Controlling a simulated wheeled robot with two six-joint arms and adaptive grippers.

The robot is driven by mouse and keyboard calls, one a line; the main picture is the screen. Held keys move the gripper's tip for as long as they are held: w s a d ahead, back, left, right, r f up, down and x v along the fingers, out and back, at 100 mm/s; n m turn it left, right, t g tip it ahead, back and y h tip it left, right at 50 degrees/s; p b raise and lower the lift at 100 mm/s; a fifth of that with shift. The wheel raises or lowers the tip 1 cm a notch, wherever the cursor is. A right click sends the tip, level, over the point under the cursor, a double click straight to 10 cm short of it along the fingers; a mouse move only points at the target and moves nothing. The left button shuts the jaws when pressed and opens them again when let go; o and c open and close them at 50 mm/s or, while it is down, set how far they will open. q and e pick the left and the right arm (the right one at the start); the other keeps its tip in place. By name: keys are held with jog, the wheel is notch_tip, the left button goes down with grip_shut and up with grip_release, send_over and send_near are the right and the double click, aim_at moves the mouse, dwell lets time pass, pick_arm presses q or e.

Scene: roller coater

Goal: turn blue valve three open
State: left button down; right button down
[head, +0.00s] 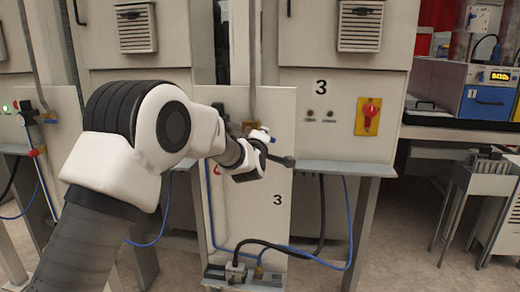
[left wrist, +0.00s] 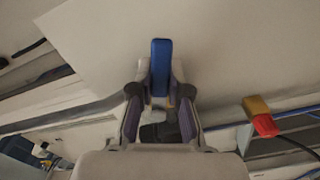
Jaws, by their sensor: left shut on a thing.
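The blue valve handle (left wrist: 160,68) is a flat blue lever in the left wrist view. It lies between the fingertips of my left gripper (left wrist: 161,80), which is shut on it. In the head view my left gripper (head: 262,145) is at the upper part of the narrow grey panel marked 3 (head: 250,190). My arm and gripper hide most of the valve there, so I cannot tell its turn angle from this view. My right gripper is not in view.
A yellow plate with a red knob (head: 368,117) is on the cabinet to the right. A grey ledge (head: 340,168) runs below it. Blue hoses (head: 350,225) and a black cable hang under the ledge. A bench with a blue-fronted instrument (head: 485,100) stands at the far right.

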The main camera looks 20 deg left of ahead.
pick_arm(q)
jog(key=n+b, duration=0.2)
jog(key=n, duration=0.1)
jog(key=shift+d+r, duration=0.1)
jog(key=shift+r, duration=0.2)
jog(key=shift+r+n+b, duration=0.35)
jog(key=shift+n+b, duration=0.25)
jog(key=shift+b, duration=0.1)
jog(key=c, duration=1.1)
grip_release()
jog(key=shift+r, duration=0.1)
jog(key=v, duration=1.2)
